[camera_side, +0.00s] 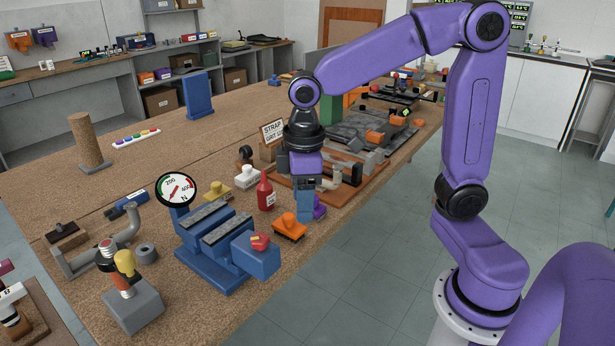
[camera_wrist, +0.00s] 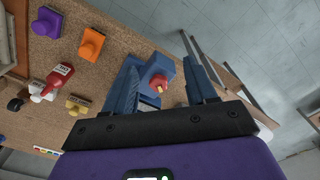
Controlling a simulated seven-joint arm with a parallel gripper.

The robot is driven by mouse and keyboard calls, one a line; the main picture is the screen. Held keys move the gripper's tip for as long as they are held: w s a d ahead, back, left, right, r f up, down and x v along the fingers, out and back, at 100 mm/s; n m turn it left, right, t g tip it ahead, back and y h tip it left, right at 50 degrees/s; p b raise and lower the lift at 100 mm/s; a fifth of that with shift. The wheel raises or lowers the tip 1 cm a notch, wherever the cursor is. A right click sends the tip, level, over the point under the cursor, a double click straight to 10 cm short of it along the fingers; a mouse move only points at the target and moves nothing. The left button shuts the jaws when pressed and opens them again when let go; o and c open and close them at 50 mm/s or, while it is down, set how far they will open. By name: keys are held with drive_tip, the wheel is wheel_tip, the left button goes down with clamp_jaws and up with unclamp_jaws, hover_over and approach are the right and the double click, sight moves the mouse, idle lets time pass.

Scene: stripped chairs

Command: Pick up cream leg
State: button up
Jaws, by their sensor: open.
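I cannot make out a cream leg with certainty in either view. The palest small thing on the bench is a whitish block with a knob (camera_side: 247,177), left of my gripper, also partly visible in the wrist view (camera_wrist: 37,91). My gripper (camera_side: 305,216) points down over the bench near its front edge, beside an orange knobbed block (camera_side: 289,228). In the wrist view my gripper (camera_wrist: 164,84) has its two blue-grey fingers apart with nothing held between them. The blue fixture with a red knob (camera_wrist: 157,82) shows beyond the gap.
A blue ribbed fixture (camera_side: 212,243) and round dial (camera_side: 176,189) stand to the left. A red bottle (camera_side: 265,192) stands close by, with a yellow knobbed block (camera_side: 219,194) beyond. A cork cylinder (camera_side: 88,140) stands farther back.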

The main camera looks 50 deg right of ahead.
drive_tip(key=w+d+m, duration=0.2)
drive_tip(key=w+d, duration=0.5)
drive_tip(key=w, duration=0.3)
drive_tip(key=w+d+m, duration=0.3)
drive_tip(key=w+d, duration=0.3)
drive_tip(key=w, duration=0.4)
drive_tip(key=w+d+f+m, duration=0.2)
drive_tip(key=d, duration=0.9)
drive_tip(key=w+d+f+m, duration=0.1)
drive_tip(key=w+d+m, duration=0.15)
drive_tip(key=d, duration=0.85)
drive_tip(key=shift+n, duration=0.35)
drive_tip(key=f, duration=1.6)
drive_tip(key=shift+a+f, duration=0.35)
drive_tip(key=shift+f, duration=0.05)
drive_tip(key=shift+w+r, duration=0.1)
clamp_jaws()
